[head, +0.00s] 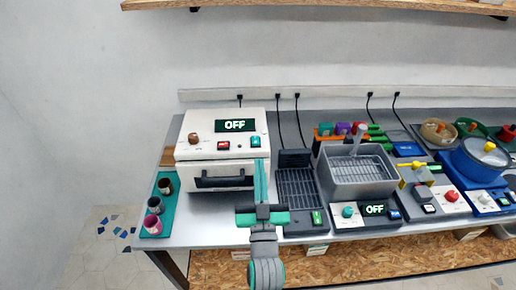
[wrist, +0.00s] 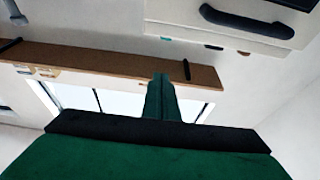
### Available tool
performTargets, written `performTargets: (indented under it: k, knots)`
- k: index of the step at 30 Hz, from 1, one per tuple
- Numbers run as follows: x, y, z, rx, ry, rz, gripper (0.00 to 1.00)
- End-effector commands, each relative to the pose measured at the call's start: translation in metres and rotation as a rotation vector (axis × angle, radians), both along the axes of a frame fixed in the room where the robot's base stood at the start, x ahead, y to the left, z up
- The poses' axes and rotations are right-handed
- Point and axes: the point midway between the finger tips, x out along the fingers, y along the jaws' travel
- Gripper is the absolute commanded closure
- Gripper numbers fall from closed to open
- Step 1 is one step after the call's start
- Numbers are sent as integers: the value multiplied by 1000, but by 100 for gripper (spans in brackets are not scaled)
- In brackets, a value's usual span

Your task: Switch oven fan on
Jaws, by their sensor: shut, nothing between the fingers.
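The white oven (head: 222,152) stands at the left of the counter in the head view, with a black front handle (head: 223,182). Its sloped top has a display reading OFF (head: 235,125), a brown knob (head: 193,138), a red switch (head: 223,145) and a teal switch (head: 255,141). The switch labels are too small to read. My gripper (head: 259,166) is shut and empty, its fingers pointing up in front of the oven's right side, below the teal switch. In the wrist view, my gripper (wrist: 160,82) is shut, and the handle (wrist: 248,22) shows at the upper right.
A dark rack (head: 297,188) and a grey fryer-like basin (head: 358,172) stand right of the oven. A teal mat (head: 157,218) with several small cups lies at the left. A blue pot (head: 480,160) stands far right. A wooden shelf (head: 320,5) hangs above.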

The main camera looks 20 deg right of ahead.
Motion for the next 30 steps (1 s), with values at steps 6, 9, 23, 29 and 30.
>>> performTargets:
  k: [6,9,23,29,30]
  knots:
    - [4,-1,1,0,-1,0,100]
    - [12,-4,4,0,-1,-1,100]
    - [72,-20,26,-1,-2,0,100]
    - [93,-27,31,1,1,0,100]
    - [92,-26,22,2,4,0,100]
